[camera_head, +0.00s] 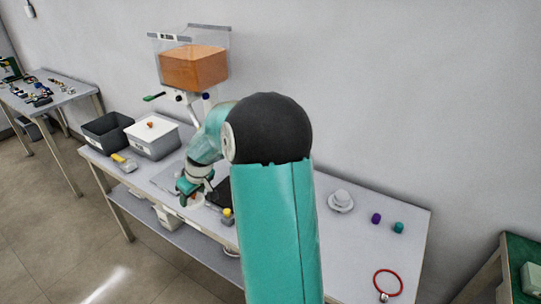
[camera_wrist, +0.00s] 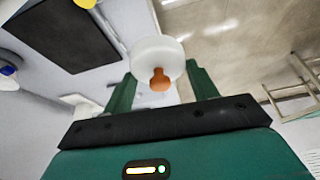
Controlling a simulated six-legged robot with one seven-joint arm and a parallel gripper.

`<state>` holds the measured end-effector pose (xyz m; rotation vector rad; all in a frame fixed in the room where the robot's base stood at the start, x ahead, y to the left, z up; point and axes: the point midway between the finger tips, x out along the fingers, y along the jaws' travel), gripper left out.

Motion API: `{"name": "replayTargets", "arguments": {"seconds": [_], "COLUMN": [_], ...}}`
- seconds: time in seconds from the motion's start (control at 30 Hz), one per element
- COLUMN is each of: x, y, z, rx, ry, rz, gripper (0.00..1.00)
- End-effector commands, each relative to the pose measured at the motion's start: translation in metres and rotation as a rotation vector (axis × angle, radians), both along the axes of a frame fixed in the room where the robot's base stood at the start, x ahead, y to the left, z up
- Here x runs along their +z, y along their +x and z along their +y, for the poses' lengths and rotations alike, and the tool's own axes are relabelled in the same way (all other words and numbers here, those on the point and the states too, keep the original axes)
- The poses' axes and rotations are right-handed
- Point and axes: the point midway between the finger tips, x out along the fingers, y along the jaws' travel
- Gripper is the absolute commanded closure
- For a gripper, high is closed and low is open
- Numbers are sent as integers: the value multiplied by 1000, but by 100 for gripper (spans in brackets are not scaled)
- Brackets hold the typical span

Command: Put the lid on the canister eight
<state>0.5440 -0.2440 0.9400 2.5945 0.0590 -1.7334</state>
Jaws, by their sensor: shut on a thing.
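My gripper (camera_wrist: 160,82) is shut on the orange knob (camera_wrist: 160,80) of a round white lid (camera_wrist: 157,50) in the wrist view. The lid lies just beyond the fingertips, with bright floor behind part of it. In the head view my gripper (camera_head: 190,190) is low over the front of the workbench, left of my arm. The lid is too small there to make out clearly. I see no canister marked eight in either view, and my arm hides part of the bench.
A black pad (camera_wrist: 65,35) lies beside the lid. A black bin (camera_head: 105,132) and a grey bin with a white top (camera_head: 152,142) stand at the bench's left. A white flanged part (camera_head: 341,200), purple and teal caps and a red ring (camera_head: 388,282) lie right. An orange-filled hopper (camera_head: 194,68) stands behind.

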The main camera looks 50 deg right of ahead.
Motion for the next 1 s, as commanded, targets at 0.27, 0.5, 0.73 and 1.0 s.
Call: {"name": "replayTargets", "arguments": {"seconds": [0.27, 0.5, 0.73, 1.0], "x": [62, 111, 128, 108], "y": [-79, -153, -180, -181], "z": [-101, -157, -171, -171], "rx": [69, 161, 207, 207], "ry": [-3, -1, 2, 4], "rz": [-3, -2, 0, 1], "gripper": [63, 63, 63, 63]}}
